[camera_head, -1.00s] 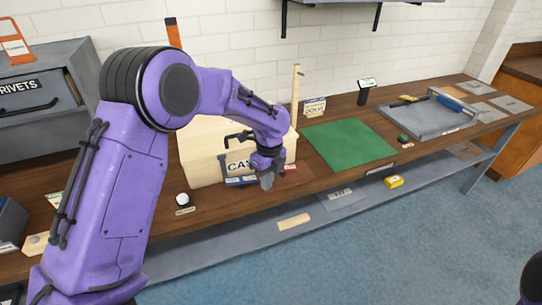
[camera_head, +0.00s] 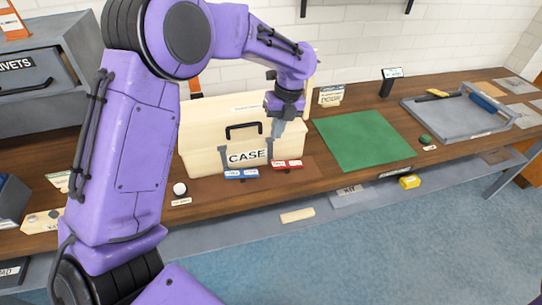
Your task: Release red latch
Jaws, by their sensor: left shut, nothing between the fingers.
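A cream case (camera_head: 205,152) marked CASE stands on the wooden bench, with a black handle (camera_head: 243,128) on its front. A red label (camera_head: 287,165) sits at the foot of the case's front, at the right. A blue label (camera_head: 241,173) sits to its left. A grey latch piece (camera_head: 225,157) shows on the front above the blue label. The red latch itself is hard to make out near the fingers. My left gripper (camera_head: 277,131) is shut and empty, pointing down at the right part of the case's front, above the red label. I cannot tell whether it touches the case. My right gripper is out of view.
A green mat (camera_head: 362,140) lies right of the case. A grey tray with a blue-handled tool (camera_head: 460,118) is farther right. A white round button (camera_head: 180,189) sits front left. A grey rivets drawer (camera_head: 35,75) stands at the left.

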